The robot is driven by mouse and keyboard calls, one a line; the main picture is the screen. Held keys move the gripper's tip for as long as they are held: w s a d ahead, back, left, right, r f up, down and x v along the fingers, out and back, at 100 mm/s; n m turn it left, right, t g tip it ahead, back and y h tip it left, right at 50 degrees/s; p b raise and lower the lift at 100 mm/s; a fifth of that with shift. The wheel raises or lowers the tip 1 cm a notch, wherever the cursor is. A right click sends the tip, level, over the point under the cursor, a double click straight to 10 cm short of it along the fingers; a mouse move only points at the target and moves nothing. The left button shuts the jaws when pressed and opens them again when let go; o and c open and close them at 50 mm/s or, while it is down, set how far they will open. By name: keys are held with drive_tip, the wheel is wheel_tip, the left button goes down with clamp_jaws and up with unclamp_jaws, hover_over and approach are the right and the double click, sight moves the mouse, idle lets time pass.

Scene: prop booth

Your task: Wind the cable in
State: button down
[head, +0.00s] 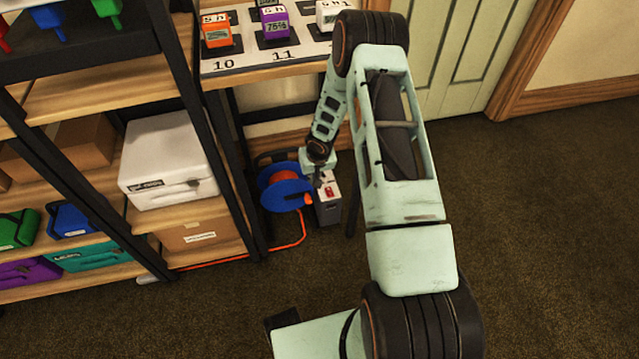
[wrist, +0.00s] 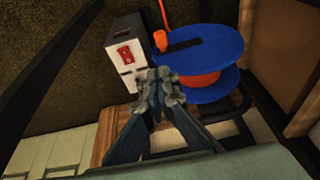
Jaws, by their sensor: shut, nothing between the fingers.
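A cable reel with blue discs (head: 279,187) stands on the floor beside the shelving; it also shows in the wrist view (wrist: 205,55). Orange cable (wrist: 200,80) is wound between its discs. An orange knob (wrist: 160,41) shows at the disc's edge. Loose orange cable (head: 301,235) runs from the reel along the floor to the left, under the shelf. A grey box with a red switch (wrist: 124,55) stands right next to the reel. My gripper (wrist: 160,76) is shut and empty, in front of the gap between box and reel. Whether it touches either is unclear.
Shelving with a white box (head: 165,160) and bins stands at the left. A table (head: 262,68) with numbered spots and small coloured timers is above and behind the reel. A dark table leg (head: 354,200) stands right of the grey box. Open carpet lies to the right.

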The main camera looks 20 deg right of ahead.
sight(309, 197)
drive_tip(key=b+x, duration=0.1)
drive_tip(key=x, duration=0.3)
drive_tip(key=s+b+x, duration=0.1)
drive_tip(key=b+x, duration=0.1)
drive_tip(key=x, duration=0.3)
drive_tip(key=b+x, duration=0.1)
drive_tip(key=x, duration=0.3)
drive_tip(key=shift+s+a+f, duration=0.1)
drive_tip(key=shift+a+f, duration=0.15)
drive_tip(key=shift+f, duration=0.1)
